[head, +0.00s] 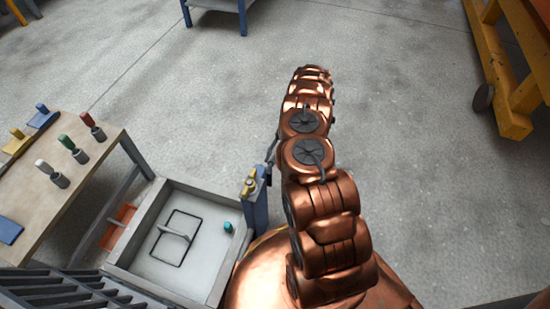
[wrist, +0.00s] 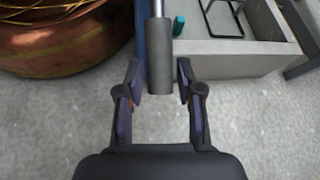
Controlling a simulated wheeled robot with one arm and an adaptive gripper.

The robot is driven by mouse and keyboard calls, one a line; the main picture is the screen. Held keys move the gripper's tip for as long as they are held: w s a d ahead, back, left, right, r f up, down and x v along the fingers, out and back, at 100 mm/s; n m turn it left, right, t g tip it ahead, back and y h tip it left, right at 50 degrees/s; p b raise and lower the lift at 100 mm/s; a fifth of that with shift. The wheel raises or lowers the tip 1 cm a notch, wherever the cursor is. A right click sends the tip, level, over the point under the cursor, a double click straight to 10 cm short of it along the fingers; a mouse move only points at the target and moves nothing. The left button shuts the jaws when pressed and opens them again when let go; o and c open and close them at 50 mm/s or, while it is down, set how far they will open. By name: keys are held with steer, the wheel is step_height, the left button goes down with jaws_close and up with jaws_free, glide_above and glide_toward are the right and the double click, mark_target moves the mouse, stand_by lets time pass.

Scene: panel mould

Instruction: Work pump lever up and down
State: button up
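The pump lever (wrist: 159,68) is a thin grey rod with a thicker dark grip at its end, coming in from the top of the wrist view. My gripper (wrist: 160,72) is open, with one finger on each side of the lever's grip and a visible gap on both sides. The blue pump post (head: 257,209) stands at the right side of the mould tray, with a yellow fitting (head: 249,186) on top. A blue strip of the post (wrist: 141,38) shows left of the lever in the wrist view. In the head view my arm largely hides the lever and gripper.
The pale mould tray (head: 144,250) holds a black wire frame (head: 163,254) and a small teal object (head: 228,227). A workbench (head: 107,127) with coloured tools stands at left. A yellow frame (head: 514,122) is at the far right. Floor beyond my arm is clear.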

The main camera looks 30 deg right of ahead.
steer(key=shift+o, duration=0.8)
steer(key=shift+r, duration=0.2)
steer(key=shift+r, duration=4.85)
